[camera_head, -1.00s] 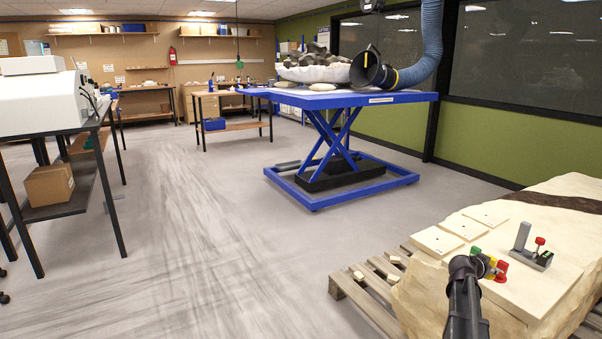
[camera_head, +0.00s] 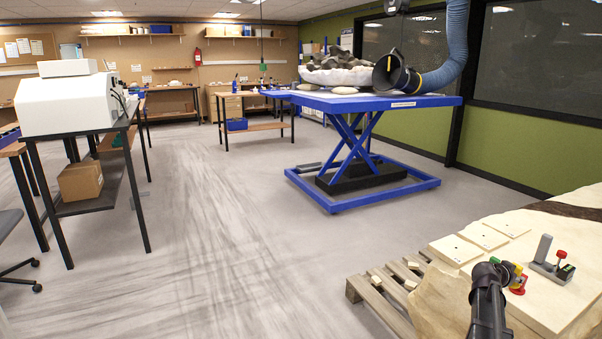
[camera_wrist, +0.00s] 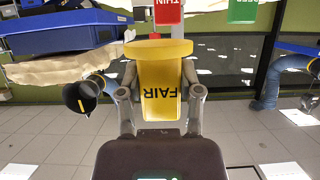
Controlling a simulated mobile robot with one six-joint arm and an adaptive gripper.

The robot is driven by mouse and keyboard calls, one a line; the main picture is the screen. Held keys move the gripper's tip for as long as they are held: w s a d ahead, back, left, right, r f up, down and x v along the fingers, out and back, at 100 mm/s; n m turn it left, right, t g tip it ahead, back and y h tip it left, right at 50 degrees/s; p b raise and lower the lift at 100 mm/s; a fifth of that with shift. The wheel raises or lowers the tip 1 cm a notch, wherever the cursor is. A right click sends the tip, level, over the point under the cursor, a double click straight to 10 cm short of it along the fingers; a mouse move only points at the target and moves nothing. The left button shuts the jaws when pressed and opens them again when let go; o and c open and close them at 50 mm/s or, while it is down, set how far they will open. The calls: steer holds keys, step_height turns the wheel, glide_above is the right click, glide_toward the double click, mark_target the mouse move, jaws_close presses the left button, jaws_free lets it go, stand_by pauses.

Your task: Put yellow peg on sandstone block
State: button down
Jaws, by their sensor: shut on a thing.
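My gripper (camera_head: 505,272) is shut on the yellow peg (camera_wrist: 166,82), whose wide head and upside-down label "FAIR" show between the two fingers in the wrist view. In the head view the yellow peg (camera_head: 511,268) is a small patch at the gripper's end, partly hidden by it. The pale sandstone block (camera_head: 430,302) lies at the lower right, with the gripper in front of or over its near side; the height gap is unclear. A red piece (camera_wrist: 167,13) and a green piece (camera_wrist: 242,11) show at the wrist view's top edge.
Flat cream tiles (camera_head: 455,250) and a grey fixture with an upright post (camera_head: 543,248) are on the block. A wooden pallet (camera_head: 378,305) is under it. A blue lift table (camera_head: 360,102) stands behind. Open floor (camera_head: 230,240) lies to the left.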

step_height(320, 180, up, 25)
steer(key=p, duration=2.4)
steer(key=shift+f, duration=0.15)
